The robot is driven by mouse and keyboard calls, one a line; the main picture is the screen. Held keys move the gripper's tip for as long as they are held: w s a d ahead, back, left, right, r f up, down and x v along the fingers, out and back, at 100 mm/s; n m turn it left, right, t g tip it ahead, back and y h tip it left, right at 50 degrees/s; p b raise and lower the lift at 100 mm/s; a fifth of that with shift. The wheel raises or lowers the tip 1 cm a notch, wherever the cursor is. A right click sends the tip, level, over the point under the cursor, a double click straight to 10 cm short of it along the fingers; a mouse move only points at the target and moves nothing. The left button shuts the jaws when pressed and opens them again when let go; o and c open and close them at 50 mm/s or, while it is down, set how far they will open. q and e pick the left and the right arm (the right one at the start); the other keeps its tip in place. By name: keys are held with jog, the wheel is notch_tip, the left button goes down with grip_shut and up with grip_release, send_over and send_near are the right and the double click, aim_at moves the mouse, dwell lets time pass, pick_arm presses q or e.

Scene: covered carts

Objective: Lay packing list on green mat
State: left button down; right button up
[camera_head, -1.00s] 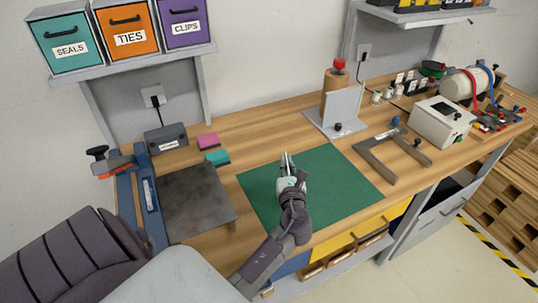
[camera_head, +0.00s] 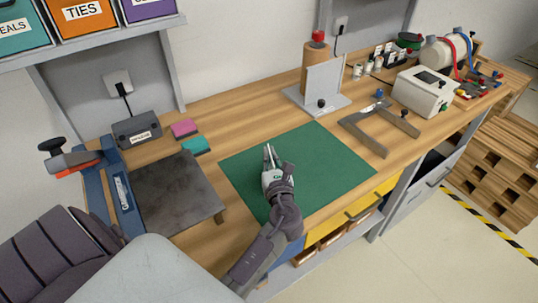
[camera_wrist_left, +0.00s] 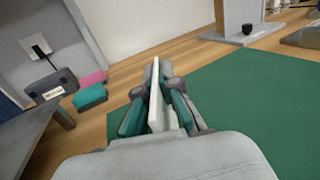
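The green mat (camera_head: 335,165) lies flat on the wooden bench, toward its front edge. My left gripper (camera_head: 269,157) is over the left part of the mat, pointing to the back of the bench. In the left wrist view its fingers (camera_wrist_left: 156,85) are closed on a thin, pale sheet-like piece seen edge-on, which looks like the packing list (camera_wrist_left: 155,100). No writing on it shows. I cannot tell the exact gap between it and the mat. My right gripper is not in view.
A dark metal plate (camera_head: 178,192) is left of the mat. Pink (camera_head: 184,128) and teal (camera_head: 195,145) blocks lie behind it. A grey bracket stand (camera_head: 322,92) is behind the mat, and a U-shaped frame (camera_head: 375,128) is at its right. The mat's right half is clear.

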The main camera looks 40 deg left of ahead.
pick_arm(q)
jog(key=shift+f, duration=0.2)
jog(key=shift+a+f, duration=0.15)
jog(key=shift+f, duration=0.05)
jog(key=c, duration=1.3)
grip_release()
jog(key=shift+w+a, duration=0.1)
jog(key=shift+a, duration=0.05)
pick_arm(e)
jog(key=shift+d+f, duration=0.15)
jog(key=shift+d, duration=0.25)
pick_arm(q)
jog(key=shift+r, duration=0.1)
jog(key=shift+r, duration=0.1)
jog(key=shift+r, duration=0.25)
jog(key=b+v, duration=0.2)
jog(key=v, duration=0.9)
jog(key=shift+f, duration=0.1)
jog(key=shift+s+d, duration=0.4)
jog(key=shift+d, duration=0.05)
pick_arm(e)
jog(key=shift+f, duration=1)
